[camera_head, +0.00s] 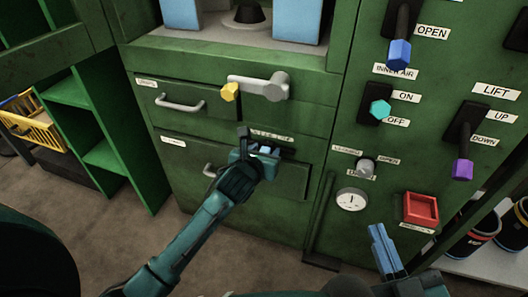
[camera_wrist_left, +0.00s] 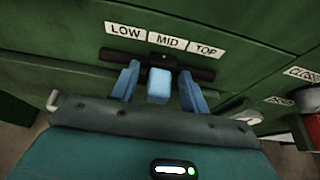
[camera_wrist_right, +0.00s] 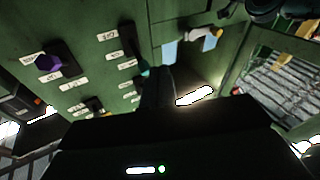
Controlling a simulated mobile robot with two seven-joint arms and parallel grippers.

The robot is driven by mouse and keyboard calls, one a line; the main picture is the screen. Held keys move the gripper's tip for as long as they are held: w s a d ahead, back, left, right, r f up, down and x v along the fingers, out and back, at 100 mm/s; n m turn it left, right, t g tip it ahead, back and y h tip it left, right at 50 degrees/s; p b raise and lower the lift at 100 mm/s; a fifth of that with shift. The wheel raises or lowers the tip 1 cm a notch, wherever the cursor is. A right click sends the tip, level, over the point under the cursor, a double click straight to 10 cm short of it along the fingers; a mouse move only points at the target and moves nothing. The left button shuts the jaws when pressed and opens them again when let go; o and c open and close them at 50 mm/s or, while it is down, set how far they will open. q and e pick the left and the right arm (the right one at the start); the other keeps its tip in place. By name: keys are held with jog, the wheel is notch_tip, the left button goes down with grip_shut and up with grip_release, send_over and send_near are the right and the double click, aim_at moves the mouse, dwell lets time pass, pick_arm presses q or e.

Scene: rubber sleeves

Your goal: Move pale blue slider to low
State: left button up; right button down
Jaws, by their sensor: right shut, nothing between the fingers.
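The pale blue slider (camera_wrist_left: 158,86) sticks out of a dark horizontal track under the labels LOW, MID and TOP in the left wrist view. It stands about below MID. My left gripper (camera_wrist_left: 161,90) is open, with one blue finger on each side of the slider and a visible gap on both sides. In the head view my left gripper (camera_head: 262,152) is at the cabinet front and mostly hides the slider. My right gripper (camera_head: 380,240) is shut and empty in front of the panel's lower right, away from the slider.
A yellow-tipped lever (camera_head: 230,91) sits above the track, with drawer handles (camera_head: 180,103) to its left.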

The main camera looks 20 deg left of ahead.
aim_at(251, 142)
pick_arm(q)
grip_shut()
pick_arm(e)
jog(key=shift+r, duration=0.1)
pick_arm(q)
jog(key=shift+a+r+p, duration=0.15)
jog(key=shift+a+p, duration=0.25)
jog(key=shift+p, duration=0.1)
jog(key=a+p, duration=0.3)
jog(key=shift+w+a, duration=0.1)
jog(key=shift+a, duration=0.15)
jog(key=shift+a+f, duration=0.2)
jog(key=shift+a, duration=0.25)
pick_arm(e)
jog(key=shift+w+d+f+m+g+h, duration=0.1)
jog(key=shift+d+f+m+g+h, duration=0.15)
jog(key=shift+d+g+h, duration=0.5)
pick_arm(q)
jog(key=shift+o, duration=0.2)
grip_release()
pick_arm(e)
jog(key=shift+a+r, duration=0.1)
jog(key=shift+a, duration=0.05)
